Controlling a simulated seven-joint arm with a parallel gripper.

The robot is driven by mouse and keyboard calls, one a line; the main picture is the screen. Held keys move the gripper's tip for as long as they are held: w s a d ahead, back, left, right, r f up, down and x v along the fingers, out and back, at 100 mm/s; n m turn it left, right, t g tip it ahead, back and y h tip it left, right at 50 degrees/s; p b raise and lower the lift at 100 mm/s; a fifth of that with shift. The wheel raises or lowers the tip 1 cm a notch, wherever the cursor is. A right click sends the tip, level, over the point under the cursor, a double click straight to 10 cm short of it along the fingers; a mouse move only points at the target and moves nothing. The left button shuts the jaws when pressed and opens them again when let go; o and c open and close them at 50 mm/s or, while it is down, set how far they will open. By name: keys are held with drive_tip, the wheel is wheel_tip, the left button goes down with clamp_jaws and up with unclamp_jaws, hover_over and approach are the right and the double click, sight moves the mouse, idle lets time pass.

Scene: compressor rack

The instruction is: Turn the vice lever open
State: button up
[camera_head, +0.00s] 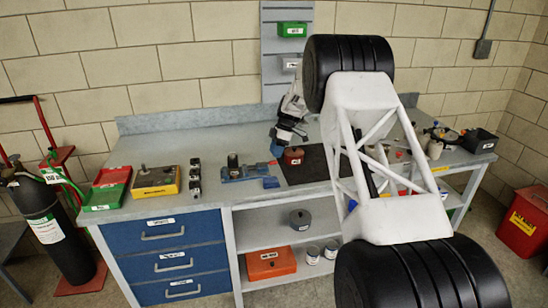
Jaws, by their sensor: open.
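A small blue vice (243,173) lies on the grey workbench, left of the dark mat. A dark upright part stands at its left end, and a dark blue piece shows at its right end. The lever is too small to tell apart from these parts. My gripper (278,148) is small and dark in this view, above the bench behind and to the right of the vice. It is open and looks empty. It appears apart from the vice. My own white and black arm crosses the right half of the view and hides part of the bench.
A red can (293,156) stands on the dark mat (310,172), close to my gripper. Small dark blocks (195,178), a yellow box (155,181) and green and red trays (107,188) sit to the left. A grey pegboard (273,65) rises behind. The bench's front strip is clear.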

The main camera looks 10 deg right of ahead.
drive_tip(key=v, duration=0.4)
drive_tip(key=shift+d+r, duration=0.1)
drive_tip(key=shift+r, duration=0.05)
drive_tip(key=s+a+r+m+t+h, duration=0.1)
drive_tip(key=s+a+r+m, duration=0.15)
drive_tip(key=s+r, duration=0.55)
drive_tip(key=s+a+r+m+h, duration=0.1)
drive_tip(key=s+a+r+m, duration=0.3)
drive_tip(key=s, duration=0.7)
drive_tip(key=s+r+m+t, duration=0.1)
drive_tip(key=s+r+m, duration=0.1)
drive_tip(key=s+r, duration=0.65)
drive_tip(key=s+f+m+t, duration=0.1)
drive_tip(key=s+f+m, duration=0.1)
drive_tip(key=s, duration=1)
drive_tip(key=s+a+f+m+t+h, duration=0.1)
drive_tip(key=s+m, duration=0.3)
drive_tip(key=s, duration=0.9)
drive_tip(key=s+f+m+h, duration=0.1)
drive_tip(key=s+f+m, duration=0.1)
drive_tip(key=s, duration=1.1)
drive_tip(key=shift+a+f+m+t, duration=0.4)
drive_tip(key=shift+m, duration=0.35)
drive_tip(key=shift+h, duration=0.3)
